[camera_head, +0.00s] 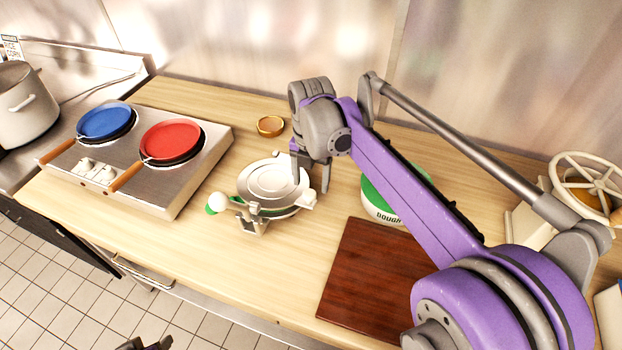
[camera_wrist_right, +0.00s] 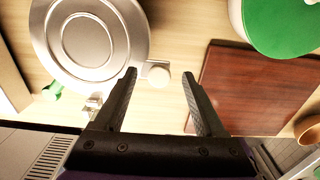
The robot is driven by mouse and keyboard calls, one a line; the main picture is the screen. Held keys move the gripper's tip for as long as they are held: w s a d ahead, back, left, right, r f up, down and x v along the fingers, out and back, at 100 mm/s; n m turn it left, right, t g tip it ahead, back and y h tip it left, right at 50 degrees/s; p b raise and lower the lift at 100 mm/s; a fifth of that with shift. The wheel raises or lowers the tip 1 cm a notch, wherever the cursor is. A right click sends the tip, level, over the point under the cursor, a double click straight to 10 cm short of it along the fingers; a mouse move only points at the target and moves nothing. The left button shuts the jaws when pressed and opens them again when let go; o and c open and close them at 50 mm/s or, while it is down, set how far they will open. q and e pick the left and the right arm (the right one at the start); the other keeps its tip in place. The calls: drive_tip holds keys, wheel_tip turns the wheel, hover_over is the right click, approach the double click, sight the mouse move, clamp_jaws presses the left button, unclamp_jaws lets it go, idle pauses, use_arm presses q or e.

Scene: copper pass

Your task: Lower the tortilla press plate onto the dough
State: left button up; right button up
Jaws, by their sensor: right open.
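The silver tortilla press (camera_head: 272,183) stands on the wooden counter, and its round ringed top plate looks to lie flat over the base. The press also shows at upper left in the right wrist view (camera_wrist_right: 92,40). I cannot see dough; any under the plate is hidden. A pale knob (camera_wrist_right: 158,77) sticks out from the press's right side. My right gripper (camera_head: 311,184) is open above the right edge of the press; in the wrist view the knob shows between its fingertips. A dark part of my left gripper (camera_head: 145,343) shows at the bottom edge; its jaws are unclear.
A green-topped dough tub (camera_head: 381,205) stands behind a dark red board (camera_head: 365,280), right of the press. A two-pan stove (camera_head: 190,180) stands to the left, and a small brass bowl (camera_head: 270,126) behind. Counter in front is clear.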

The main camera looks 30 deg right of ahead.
wheel_tip(320, 180, up, 10)
drive_tip(key=shift+r+p, duration=0.25)
drive_tip(key=shift+p, duration=0.05)
idle(0.5)
drive_tip(key=s+a+f+m+t, duration=0.1)
drive_tip(key=s+a+f+m, duration=0.1)
drive_tip(key=s+f+m, duration=0.2)
drive_tip(key=s+a+f+m+t, duration=0.2)
drive_tip(key=s+f+m, duration=0.3)
drive_tip(key=m, duration=0.7)
drive_tip(key=s+a+f+m+t, duration=0.2)
drive_tip(key=s+f+m, duration=0.3)
drive_tip(key=f+m, duration=0.3)
drive_tip(key=shift+s+a+f+m, duration=0.1)
drive_tip(key=shift+a+f+m, duration=0.15)
drive_tip(key=shift+a, duration=0.15)
drive_tip(key=shift+s+a+f+m, duration=0.1)
drive_tip(key=shift+a+m, duration=0.15)
drive_tip(key=shift+a, duration=0.1)
drive_tip(key=shift+s+a+f+m+t, duration=0.15)
drive_tip(key=shift+s+f+m+t, duration=0.1)
drive_tip(key=shift+f+m+t, duration=0.3)
drive_tip(key=shift+r, duration=0.1)
